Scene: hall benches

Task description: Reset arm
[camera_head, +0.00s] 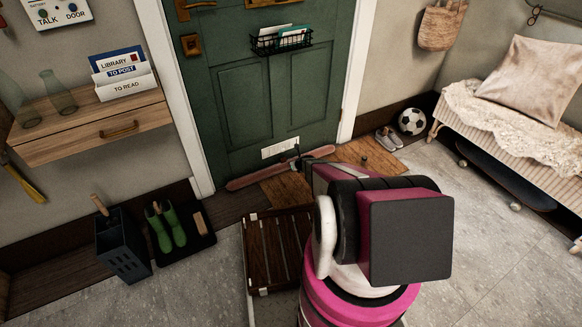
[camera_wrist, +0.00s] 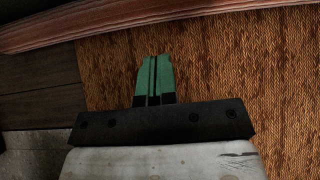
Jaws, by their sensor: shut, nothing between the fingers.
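My gripper (camera_wrist: 153,62) shows in the wrist view with its two green fingers pressed together and nothing between them. It points at a brown woven doormat (camera_wrist: 240,65). In the head view my arm reaches forward from the lower right, and its pink and dark links hide part of the floor and the doormat (camera_head: 283,188). The fingertips are hidden behind the arm in the head view.
A green door (camera_head: 262,107) with a letter basket stands ahead. A reddish draught stopper (camera_head: 262,176) lies along its foot. A slatted wooden piece (camera_head: 271,252), green boots (camera_head: 165,228) and a dark stand (camera_head: 122,245) are left; a bench (camera_head: 510,130) is right. Floor at lower right is mostly clear.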

